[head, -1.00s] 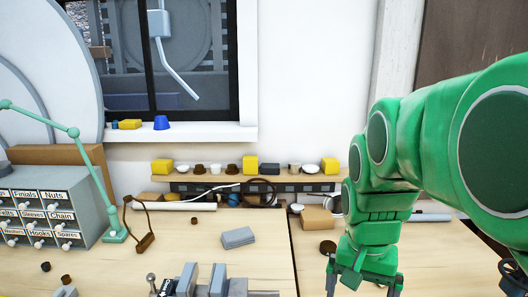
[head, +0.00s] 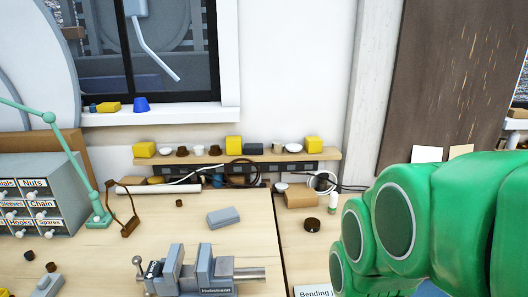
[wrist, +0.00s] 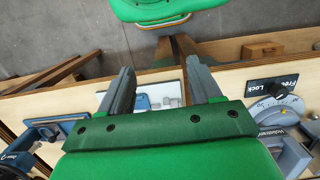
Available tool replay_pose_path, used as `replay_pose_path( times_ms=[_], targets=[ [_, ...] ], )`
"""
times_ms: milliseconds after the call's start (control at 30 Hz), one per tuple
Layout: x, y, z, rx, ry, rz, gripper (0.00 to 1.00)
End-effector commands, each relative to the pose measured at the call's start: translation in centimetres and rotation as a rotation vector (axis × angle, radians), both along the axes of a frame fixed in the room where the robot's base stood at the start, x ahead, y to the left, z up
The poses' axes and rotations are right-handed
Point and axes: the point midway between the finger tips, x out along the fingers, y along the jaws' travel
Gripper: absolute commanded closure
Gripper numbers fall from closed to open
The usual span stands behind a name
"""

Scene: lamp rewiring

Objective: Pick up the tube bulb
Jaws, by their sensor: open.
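I cannot tell for certain which thing is the tube bulb. In the head view, a long white tube (head: 158,188) lies along the back of the bench. A small pale upright cylinder (head: 333,199) stands at the back of the right-hand bench. My gripper (wrist: 159,64) shows in the wrist view, its two grey fingers apart with nothing held between them. It is over a bench edge, with a white and blue item below. In the head view the gripper is hidden or out of frame; only my green arm shows at right.
A grey vise (head: 205,272) stands at the bench front, with a grey block (head: 224,217) behind it. A labelled drawer cabinet (head: 38,200) and green lamp (head: 96,215) are at left. A shelf (head: 230,158) holds small parts. The wrist view shows a dial panel (wrist: 278,108).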

Motion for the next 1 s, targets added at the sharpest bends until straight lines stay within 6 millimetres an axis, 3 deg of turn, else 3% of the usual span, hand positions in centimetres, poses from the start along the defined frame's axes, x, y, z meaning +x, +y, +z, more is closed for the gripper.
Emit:
replay_pose_path(
  times_ms=[267, 433, 1000],
  targets=[
    [0.1, 0.0, 0.0, 0.0, -0.001, -0.001, 0.37],
    [2.5, -0.1, -0.4, 0.003, -0.038, -0.009, 0.37],
    [22.4, -1.9, -3.0, 0.006, -0.401, -0.069, 0.37]
  ],
)
